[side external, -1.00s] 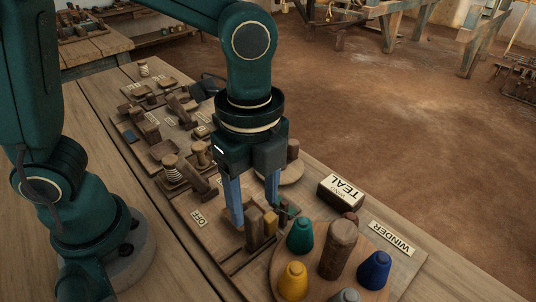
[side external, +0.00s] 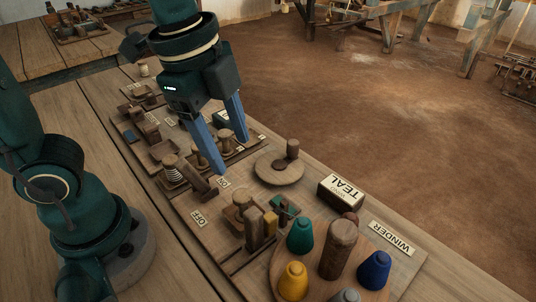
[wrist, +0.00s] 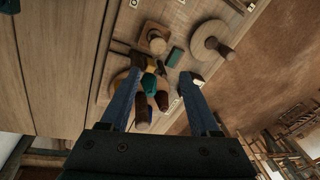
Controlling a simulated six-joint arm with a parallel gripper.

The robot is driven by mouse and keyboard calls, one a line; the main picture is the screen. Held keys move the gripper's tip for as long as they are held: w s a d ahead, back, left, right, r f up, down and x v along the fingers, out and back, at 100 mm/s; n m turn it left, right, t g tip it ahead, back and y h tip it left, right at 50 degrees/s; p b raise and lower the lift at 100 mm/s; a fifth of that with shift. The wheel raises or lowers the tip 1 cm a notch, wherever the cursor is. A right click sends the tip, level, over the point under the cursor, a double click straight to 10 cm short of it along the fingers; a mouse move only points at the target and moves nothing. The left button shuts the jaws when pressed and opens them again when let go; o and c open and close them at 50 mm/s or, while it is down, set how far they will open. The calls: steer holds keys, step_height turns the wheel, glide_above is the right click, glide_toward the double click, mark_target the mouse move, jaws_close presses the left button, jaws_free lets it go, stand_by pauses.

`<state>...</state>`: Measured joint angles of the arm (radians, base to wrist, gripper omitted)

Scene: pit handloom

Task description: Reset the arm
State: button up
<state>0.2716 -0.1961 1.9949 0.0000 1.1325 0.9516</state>
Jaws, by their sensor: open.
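My gripper (side external: 232,154) is raised over the wooden bench in the side external view. Its two blue fingers are apart, with nothing seen held between them. The fingertips show above the wooden pegs and lever near the ON label (side external: 222,183). In the wrist view my gripper (wrist: 159,75) also has its fingers spread, and the cones and pegs seen between them look farther off. An upright wooden block with a yellowish piece (side external: 270,222) stands on the board in front of the gripper, apart from it.
A TEAL-labelled block (side external: 341,192) and a round wooden disc with a peg (side external: 279,172) stand to the right. A round board holds a teal cone (side external: 300,236), a yellow cone (side external: 292,281) and a blue cone (side external: 374,271). The floor beyond is open.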

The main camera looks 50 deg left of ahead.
steer(key=s+a+f+n+t, duration=0.1)
steer(key=s+a+n+t, duration=0.2)
steer(key=n, duration=1.1)
steer(key=s+a, duration=0.1)
steer(key=a, duration=0.1)
steer(key=shift+a+f+y, duration=0.25)
steer(key=shift+a+y, duration=0.05)
steer(key=shift+a, duration=0.05)
